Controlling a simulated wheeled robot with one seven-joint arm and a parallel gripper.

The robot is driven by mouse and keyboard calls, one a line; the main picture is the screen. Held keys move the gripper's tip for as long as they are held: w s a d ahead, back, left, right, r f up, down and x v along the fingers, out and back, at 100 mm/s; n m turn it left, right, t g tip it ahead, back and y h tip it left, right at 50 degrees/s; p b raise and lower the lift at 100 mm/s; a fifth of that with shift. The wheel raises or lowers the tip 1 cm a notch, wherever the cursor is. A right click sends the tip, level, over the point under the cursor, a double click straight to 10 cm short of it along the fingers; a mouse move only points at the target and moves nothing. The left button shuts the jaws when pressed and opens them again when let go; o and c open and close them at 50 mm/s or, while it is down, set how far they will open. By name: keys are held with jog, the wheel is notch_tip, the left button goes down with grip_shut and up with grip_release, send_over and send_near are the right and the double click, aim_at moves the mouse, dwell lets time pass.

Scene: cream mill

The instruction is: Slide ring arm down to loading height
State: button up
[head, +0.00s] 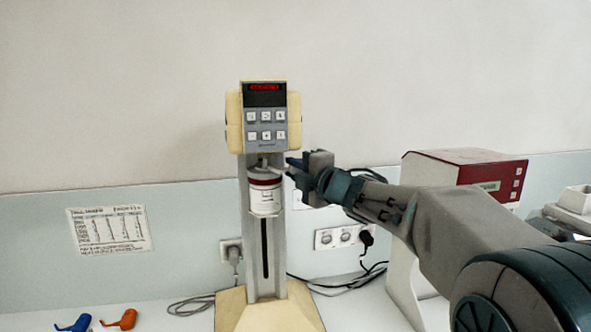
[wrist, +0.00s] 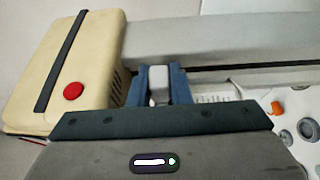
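The cream mill (head: 233,115) stands upright, with a grey column and a dark vertical slot (head: 265,250). A white jar with a dark red band (head: 264,200) sits high in front of the column, just under the mill's head. The ring arm is at the jar's top and is partly hidden by the jar and my gripper. My gripper (head: 290,165) is at the jar's upper right. In the wrist view, my gripper's blue fingers (wrist: 158,84) close on both sides of a small grey block (wrist: 158,78), which looks like the ring arm's grip.
A red-topped machine (head: 470,165) stands at the right, behind my arm. Blue (head: 75,323) and orange (head: 120,319) items lie at the lower left. Cables and sockets (head: 340,237) are behind the mill. The slot below the jar is clear.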

grip_shut()
notch_tip(320, 180, down, 3)
jog(key=b, duration=0.2)
jog(key=shift+r+b, duration=0.15)
jog(key=shift+b, duration=0.15)
jog(key=o, duration=0.7)
grip_release()
jog(key=b+v, duration=0.2)
jog(key=v, duration=1.2)
jog(key=shift+w+b, duration=0.15)
jog(key=shift+b, duration=0.15)
